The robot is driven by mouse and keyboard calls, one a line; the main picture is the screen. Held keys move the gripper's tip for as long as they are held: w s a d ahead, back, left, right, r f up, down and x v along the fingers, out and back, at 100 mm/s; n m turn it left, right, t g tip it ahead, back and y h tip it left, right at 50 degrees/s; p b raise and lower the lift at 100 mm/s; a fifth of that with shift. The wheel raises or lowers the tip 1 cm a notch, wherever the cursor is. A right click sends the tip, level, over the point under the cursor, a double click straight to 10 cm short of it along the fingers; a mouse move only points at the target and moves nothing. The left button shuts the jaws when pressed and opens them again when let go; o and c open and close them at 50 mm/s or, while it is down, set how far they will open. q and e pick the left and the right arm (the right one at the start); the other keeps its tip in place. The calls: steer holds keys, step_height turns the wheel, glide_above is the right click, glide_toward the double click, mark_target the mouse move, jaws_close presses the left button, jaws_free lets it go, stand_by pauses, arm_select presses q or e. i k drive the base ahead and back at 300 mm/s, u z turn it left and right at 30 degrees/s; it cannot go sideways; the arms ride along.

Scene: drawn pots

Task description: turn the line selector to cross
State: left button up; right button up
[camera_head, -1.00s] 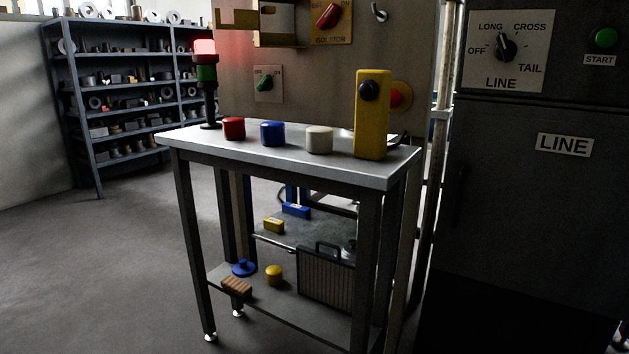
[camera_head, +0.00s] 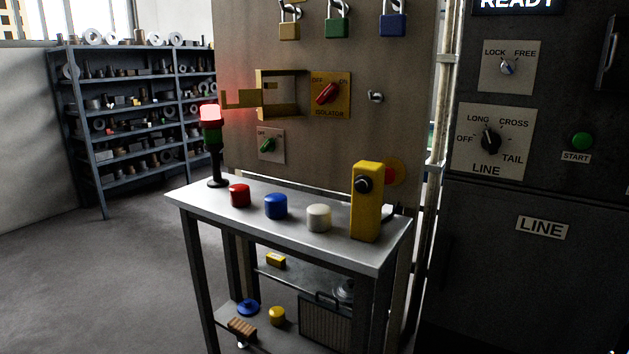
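The line selector (camera_head: 490,140) is a black knob on a white plate (camera_head: 473,166) on the dark cabinet at the right. The plate is marked OFF, LONG, CROSS and TAIL, with LINE below. The knob seems to lean up and slightly left, toward LONG; its pointer is small and hard to read. Neither of my grippers is in view.
A LOCK/FREE switch (camera_head: 506,68) sits above the selector and a green START button (camera_head: 582,141) to its right. A bench (camera_head: 290,240) with coloured caps and a yellow button box (camera_head: 367,215) stands left of the cabinet. Open floor lies at left.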

mark_target(490, 142)
steer(key=u, duration=0.4)
steer(key=k, duration=0.5)
steer(key=u, duration=0.95)
steer(key=i, duration=0.7)
steer(key=z, duration=0.9)
steer(key=i, duration=1)
steer(key=z, duration=1.05)
